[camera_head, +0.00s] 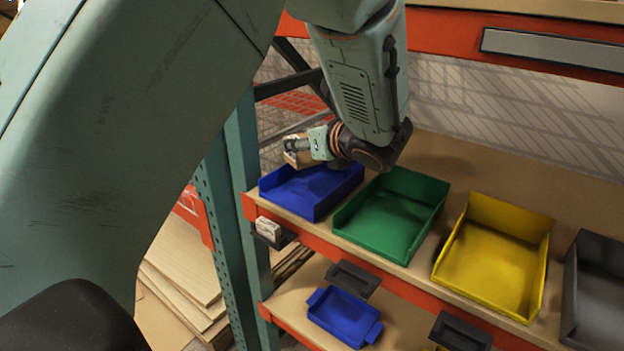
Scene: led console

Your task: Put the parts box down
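My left arm reaches in from the left and bends down over the shelf. Its gripper (297,147) is small in the view, above the back left of the large blue bin (318,193). A small tan box (298,159), which looks like the parts box, sits at its fingertips, and the gripper appears shut on it. The box is held up at about the bin's rim height or above; the exact gap is hard to tell. The fingers partly hide the box. My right gripper is not in view.
On the upper shelf (455,292) stand a green bin (392,222), a yellow bin (490,262) and a dark grey bin (597,300). A small blue bin (343,316) lies on the lower shelf. A teal post (243,170) stands left of the shelves. The visible bins look empty.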

